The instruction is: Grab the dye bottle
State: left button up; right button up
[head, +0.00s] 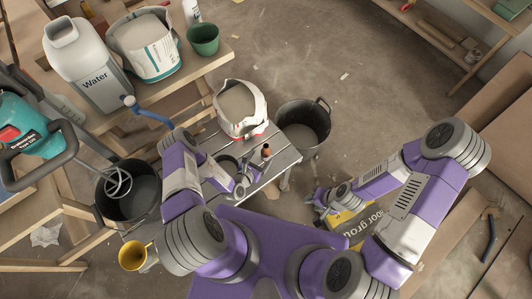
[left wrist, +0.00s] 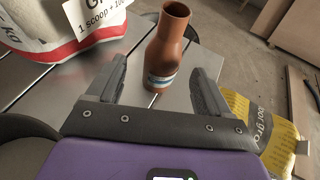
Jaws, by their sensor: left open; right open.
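The dye bottle (head: 266,152) is a small reddish-brown bottle with a pale and blue band. It stands upright on the slatted grey table (head: 282,160). In the left wrist view the dye bottle (left wrist: 168,45) rises between and just ahead of the two fingers. My left gripper (head: 249,174) is open beside it, low over the table; its fingers (left wrist: 160,82) appear apart from the bottle, with no contact visible. My right gripper (head: 322,197) is open and empty, off the table's right side near a yellow bag (head: 345,222).
An open white bag (head: 240,105) with a red base stands close behind the bottle. A black bucket (head: 303,125) is beyond the table. A bucket with a mixer (head: 130,190) and a yellow cup (head: 133,255) are at left. A water jug (head: 85,65) stands on the bench.

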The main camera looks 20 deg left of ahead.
aim_at(263, 156)
pick_arm(q)
jog(key=b+x, duration=0.1)
jog(key=x, duration=0.4)
jog(key=shift+w+d+f+b, duration=0.15)
jog(key=shift+w+d+b, duration=0.05)
jog(key=shift+b, duration=0.1)
jog(key=c, duration=1.1)
